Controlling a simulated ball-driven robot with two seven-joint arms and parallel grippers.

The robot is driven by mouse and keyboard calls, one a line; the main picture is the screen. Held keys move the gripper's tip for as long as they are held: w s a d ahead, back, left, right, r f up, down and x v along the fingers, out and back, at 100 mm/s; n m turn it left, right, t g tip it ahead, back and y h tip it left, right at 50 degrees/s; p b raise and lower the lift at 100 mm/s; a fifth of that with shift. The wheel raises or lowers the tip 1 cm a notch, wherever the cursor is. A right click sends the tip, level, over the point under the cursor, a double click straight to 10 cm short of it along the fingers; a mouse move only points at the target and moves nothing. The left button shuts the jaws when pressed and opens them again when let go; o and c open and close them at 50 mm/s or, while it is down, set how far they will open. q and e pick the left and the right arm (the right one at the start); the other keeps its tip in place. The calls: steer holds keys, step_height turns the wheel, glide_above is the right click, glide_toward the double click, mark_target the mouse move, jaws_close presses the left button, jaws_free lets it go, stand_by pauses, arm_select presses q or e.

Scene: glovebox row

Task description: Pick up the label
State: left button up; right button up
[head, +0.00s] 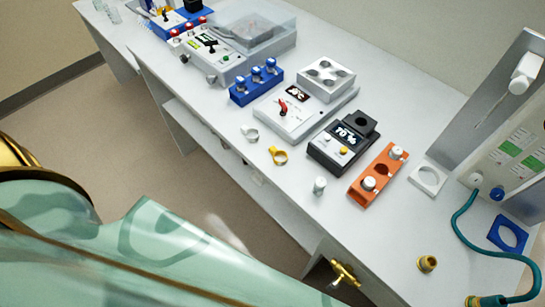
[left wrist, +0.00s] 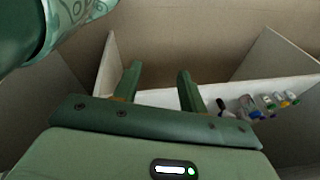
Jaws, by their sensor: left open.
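I cannot make out for certain which thing is the label. Small printed white and green patches (head: 525,140) show on the upright panel at the right of the head view. A flat white square with a round hole (head: 428,178) and a flat blue one (head: 508,235) lie on the bench nearby. My left gripper (left wrist: 158,76) is open and empty in the left wrist view, its two green fingers apart. It is not clearly seen in the head view, where my green arm fills the lower left. My right gripper is not in view.
The white bench (head: 395,110) carries an orange holder (head: 377,174), a black device (head: 342,141), a grey-white device with a red lever (head: 290,110) and a blue rack (head: 256,82). A teal hose (head: 460,218) curls at the right. A brass fitting (head: 345,272) sticks out near the front edge.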

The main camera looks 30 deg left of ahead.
arm_select(q)
steer(key=w+d+r+m+t, duration=0.1)
steer(key=w+d+r, duration=0.1)
steer(key=w+r, duration=0.5)
steer(key=w+d+r+m+t+p, duration=0.1)
steer(key=w+r+m+t, duration=0.15)
steer(key=r, duration=0.95)
steer(key=w+d+r+m, duration=0.1)
steer(key=w+d+r, duration=0.1)
steer(key=w+r, duration=0.55)
steer(key=w+d+r+m+h, duration=0.3)
steer(key=w+d+r+m, duration=0.1)
steer(key=d+r+m, duration=0.25)
step_height(320, 180, up, 8)
steer(key=m+g+y, duration=0.2)
steer(key=m+g, duration=0.4)
steer(key=g, duration=0.1)
glide_above(274, 149)
steer(key=shift+t, duration=0.25)
step_height(274, 149, down, 10)
steer(key=b, duration=0.4)
steer(key=shift+w+d+f, duration=0.15)
steer(key=shift+f, duration=0.05)
step_height(274, 149, down, 6)
steer(key=b, duration=0.3)
steer(key=shift+r, duration=0.1)
jaws_close()
